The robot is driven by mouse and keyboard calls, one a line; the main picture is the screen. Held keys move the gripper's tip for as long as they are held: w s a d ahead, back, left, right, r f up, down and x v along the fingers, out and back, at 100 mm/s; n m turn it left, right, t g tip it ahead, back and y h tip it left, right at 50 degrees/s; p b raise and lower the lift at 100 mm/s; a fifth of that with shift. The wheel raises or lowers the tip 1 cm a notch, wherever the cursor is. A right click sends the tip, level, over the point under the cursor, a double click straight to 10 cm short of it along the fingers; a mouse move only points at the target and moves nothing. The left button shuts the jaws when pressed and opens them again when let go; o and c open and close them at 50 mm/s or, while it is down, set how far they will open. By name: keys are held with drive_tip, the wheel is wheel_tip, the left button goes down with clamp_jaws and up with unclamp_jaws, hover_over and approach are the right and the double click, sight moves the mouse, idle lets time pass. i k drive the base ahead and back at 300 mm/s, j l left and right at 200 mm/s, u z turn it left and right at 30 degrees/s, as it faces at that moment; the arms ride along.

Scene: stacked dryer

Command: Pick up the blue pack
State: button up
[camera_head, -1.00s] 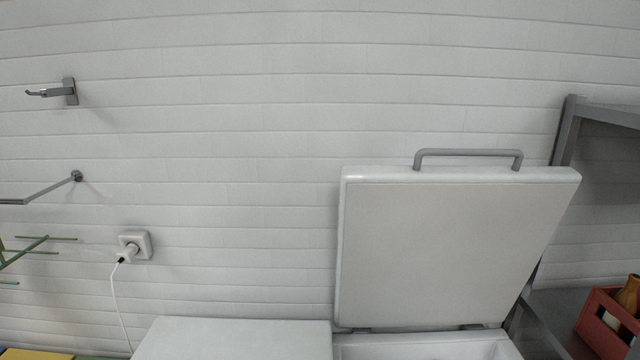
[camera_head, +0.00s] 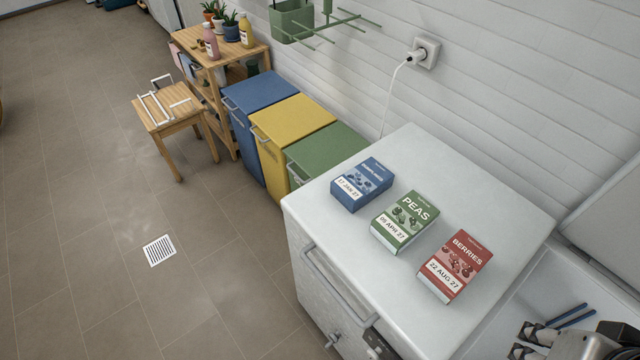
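The blue pack (camera_head: 361,184) lies on the white top of an appliance (camera_head: 463,188), near its left edge. Its front label reads 17 JAN 27. A green pack marked PEAS (camera_head: 405,222) lies to its right, and a red pack marked BERRIES (camera_head: 455,265) lies further right. The packs are apart from one another. My gripper (camera_head: 517,341) is at the bottom right corner, over the open white compartment and well away from the blue pack. Its dark fingers look spread apart with nothing between them.
Blue (camera_head: 262,92), yellow (camera_head: 292,119) and green (camera_head: 327,148) bins stand left of the appliance. Behind them are a wooden shelf (camera_head: 243,45) with bottles and plants and a wooden stool (camera_head: 166,118). A green rack and a plugged cord are on the wall. The floor at left is clear.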

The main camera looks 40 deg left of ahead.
sight(365, 182)
drive_tip(key=u, duration=1.25)
drive_tip(key=i+j, duration=0.2)
drive_tip(key=i+j+z, duration=0.1)
drive_tip(key=j, duration=0.35)
drive_tip(key=i+j, duration=0.4)
drive_tip(key=j, duration=0.25)
drive_tip(key=z, duration=0.05)
